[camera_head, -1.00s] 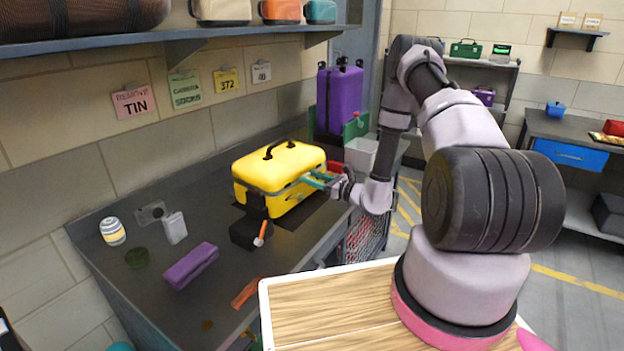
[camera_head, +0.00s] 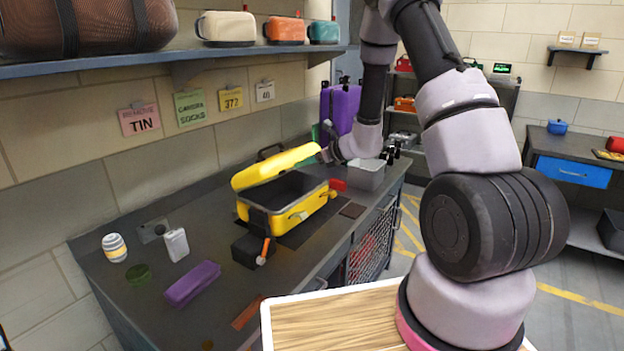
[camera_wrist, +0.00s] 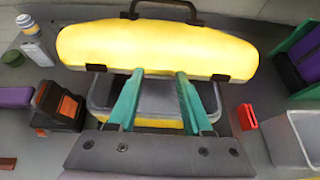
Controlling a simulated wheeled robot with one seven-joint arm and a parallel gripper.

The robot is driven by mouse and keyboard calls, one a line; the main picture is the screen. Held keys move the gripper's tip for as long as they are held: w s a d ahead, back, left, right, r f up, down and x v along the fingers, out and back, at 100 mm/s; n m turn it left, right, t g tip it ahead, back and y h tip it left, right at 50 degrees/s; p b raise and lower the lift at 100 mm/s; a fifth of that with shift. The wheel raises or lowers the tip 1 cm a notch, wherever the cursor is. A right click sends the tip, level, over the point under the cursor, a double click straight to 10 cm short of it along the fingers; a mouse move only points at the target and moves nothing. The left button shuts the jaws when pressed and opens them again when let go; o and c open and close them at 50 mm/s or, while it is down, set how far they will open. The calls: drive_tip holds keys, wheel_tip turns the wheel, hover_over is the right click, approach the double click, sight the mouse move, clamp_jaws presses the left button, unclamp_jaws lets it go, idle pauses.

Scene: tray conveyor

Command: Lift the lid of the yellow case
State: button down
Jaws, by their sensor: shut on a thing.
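The yellow case (camera_head: 290,215) stands on the dark bench, its grey inside showing. Its yellow lid (camera_head: 276,166) is tilted up toward the wall, with the black handle on the far side. In the wrist view the lid (camera_wrist: 160,48) spans the top, above the open case (camera_wrist: 150,122). My gripper (camera_head: 326,154) is at the lid's right front edge. In the wrist view the green fingers of my gripper (camera_wrist: 158,78) reach to the lid's lower edge, and they are shut on it. The exact contact at the fingertips is hard to make out.
A black box with an orange-handled tool (camera_head: 250,250) sits before the case. A purple box (camera_head: 192,284), a striped jar (camera_head: 115,247) and a white container (camera_head: 176,244) lie left. A red item (camera_wrist: 246,117), a grey bin (camera_head: 366,175) and a purple suitcase (camera_head: 341,108) are right.

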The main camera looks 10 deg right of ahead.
drive_tip(key=w+a+r, duration=0.1)
drive_tip(key=r, duration=0.1)
drive_tip(key=w+a+r, duration=0.2)
drive_tip(key=r, duration=0.1)
drive_tip(key=w+a+r, duration=0.1)
drive_tip(key=w+r, duration=0.1)
drive_tip(key=shift+w+a+r, duration=0.1)
drive_tip(key=shift+a+r, duration=0.2)
drive_tip(key=shift+w+a+r, duration=0.7)
drive_tip(key=shift+w+a, duration=0.3)
drive_tip(key=shift+w, duration=0.15)
drive_tip(key=shift+w+a+r, duration=0.7)
drive_tip(key=shift+w+a, duration=0.35)
drive_tip(key=shift+w, duration=0.05)
drive_tip(key=shift+w+a+r, duration=0.7)
drive_tip(key=shift+w+a, duration=0.3)
drive_tip(key=shift+w, duration=0.15)
drive_tip(key=shift+c, duration=1.6)
unclamp_jaws()
drive_tip(key=shift+f, duration=0.1)
drive_tip(key=shift+s, duration=0.1)
drive_tip(key=v, duration=1)
drive_tip(key=shift+s+d+r, duration=0.15)
drive_tip(key=shift+d+r, duration=0.05)
drive_tip(key=shift+r, duration=0.1)
